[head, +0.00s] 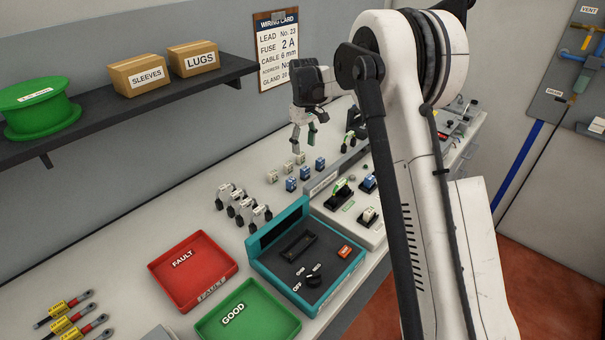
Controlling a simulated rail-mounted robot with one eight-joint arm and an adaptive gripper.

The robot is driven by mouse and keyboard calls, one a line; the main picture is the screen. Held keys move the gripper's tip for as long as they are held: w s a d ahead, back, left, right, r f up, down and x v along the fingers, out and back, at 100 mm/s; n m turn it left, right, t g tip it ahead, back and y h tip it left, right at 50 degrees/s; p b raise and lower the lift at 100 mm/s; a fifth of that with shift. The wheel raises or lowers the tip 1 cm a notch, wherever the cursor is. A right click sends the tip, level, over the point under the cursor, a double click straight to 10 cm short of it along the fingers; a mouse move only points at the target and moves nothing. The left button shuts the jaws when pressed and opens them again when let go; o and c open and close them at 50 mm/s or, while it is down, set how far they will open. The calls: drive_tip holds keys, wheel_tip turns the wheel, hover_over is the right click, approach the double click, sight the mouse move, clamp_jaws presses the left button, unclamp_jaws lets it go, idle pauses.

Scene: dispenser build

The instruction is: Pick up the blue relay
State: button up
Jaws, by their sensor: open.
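Three small blue relays stand in a row on the pale bench, a near one (291,184), a middle one (305,172) and a far one (320,164). Another blue block (369,182) sits on the grey panel to their right. My gripper (303,149) hangs fingers down over the far part of the bench. In the picture it is just above the row of relays. It is open, with nothing visible between its fingers. Its exact height above the relays is hard to tell.
Cream blocks (273,176) stand left of the blue relays. Clipped parts (243,203), a teal tester (277,256), a red FAULT tray (206,249) and a green GOOD tray (214,326) are nearer. A dark shelf (110,112) overhangs the bench at left. My arm hides part of the right side.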

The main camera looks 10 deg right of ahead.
sight(305, 168)
wheel_tip(305, 168, down, 5)
drive_tip(key=shift+f, duration=0.2)
drive_tip(key=shift+s+d+f+p, duration=0.1)
drive_tip(key=shift+f+p, duration=0.3)
drive_tip(key=shift+f, duration=0.95)
drive_tip(key=shift+s+d+f+p, duration=0.1)
drive_tip(key=shift+f+p, duration=0.3)
drive_tip(key=shift+f, duration=0.9)
drive_tip(key=c, duration=1.1)
drive_tip(key=shift+o, duration=0.2)
